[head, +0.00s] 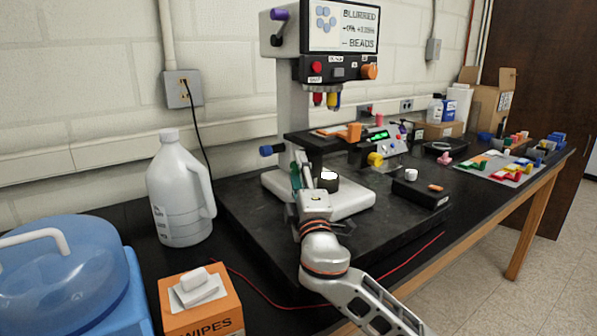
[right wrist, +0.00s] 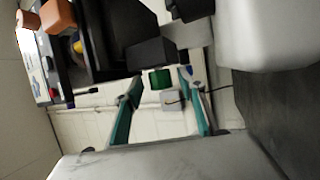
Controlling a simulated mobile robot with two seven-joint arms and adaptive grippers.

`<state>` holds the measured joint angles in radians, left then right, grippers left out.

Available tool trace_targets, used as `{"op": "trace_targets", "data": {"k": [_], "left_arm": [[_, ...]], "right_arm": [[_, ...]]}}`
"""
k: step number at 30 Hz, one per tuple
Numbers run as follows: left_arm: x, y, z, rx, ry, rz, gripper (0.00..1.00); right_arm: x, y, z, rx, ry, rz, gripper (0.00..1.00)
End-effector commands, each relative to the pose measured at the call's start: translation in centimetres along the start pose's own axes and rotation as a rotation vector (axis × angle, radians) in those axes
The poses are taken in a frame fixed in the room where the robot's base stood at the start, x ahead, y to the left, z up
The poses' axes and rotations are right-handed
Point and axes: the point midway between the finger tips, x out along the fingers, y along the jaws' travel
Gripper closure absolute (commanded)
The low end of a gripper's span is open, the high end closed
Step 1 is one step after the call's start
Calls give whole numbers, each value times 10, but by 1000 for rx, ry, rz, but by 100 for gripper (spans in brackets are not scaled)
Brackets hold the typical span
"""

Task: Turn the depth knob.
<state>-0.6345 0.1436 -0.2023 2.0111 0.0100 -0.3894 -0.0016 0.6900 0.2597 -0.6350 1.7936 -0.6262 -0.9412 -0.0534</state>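The microscope-like machine (head: 291,95) stands on the bench, its screen reading "BLURRED" and "BEADS". I see an orange knob (head: 370,71) on its front, a purple knob (head: 279,14) at upper left and a blue knob (head: 266,151) left of the stage. No label tells me which is the depth knob. My right gripper (head: 297,168) is beside the column, below the stage. In the right wrist view its teal fingers (right wrist: 160,92) are apart, with a green block-like part (right wrist: 160,79) showing between them and gaps on both sides. My left gripper is out of view.
A white jug (head: 178,190), a blue-lidded container (head: 65,275) and a wipes box (head: 200,305) stand at left. A small black box (head: 420,193) and a control unit with a yellow knob (head: 375,159) stand right of the base. A red cable crosses the bench front.

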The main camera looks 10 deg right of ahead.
Motion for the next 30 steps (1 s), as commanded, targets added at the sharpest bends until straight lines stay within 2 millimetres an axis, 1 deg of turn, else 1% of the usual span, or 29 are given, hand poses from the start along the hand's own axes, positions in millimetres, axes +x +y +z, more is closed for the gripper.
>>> {"op": "trace_targets", "data": {"k": [5,12,18,21,24,30], "left_arm": [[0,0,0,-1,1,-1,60],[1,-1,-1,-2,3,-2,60],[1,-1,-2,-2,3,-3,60],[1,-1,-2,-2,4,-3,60],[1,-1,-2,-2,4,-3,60],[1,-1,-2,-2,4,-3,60]], "right_arm": [[-17,-2,0,1,1,-3,60],[-66,-1,0,3,1,-3,60],[-100,-1,0,2,1,-2,60],[-111,0,0,1,0,0,60],[-117,0,0,1,0,0,60],[-119,1,0,0,0,2,60]]}}
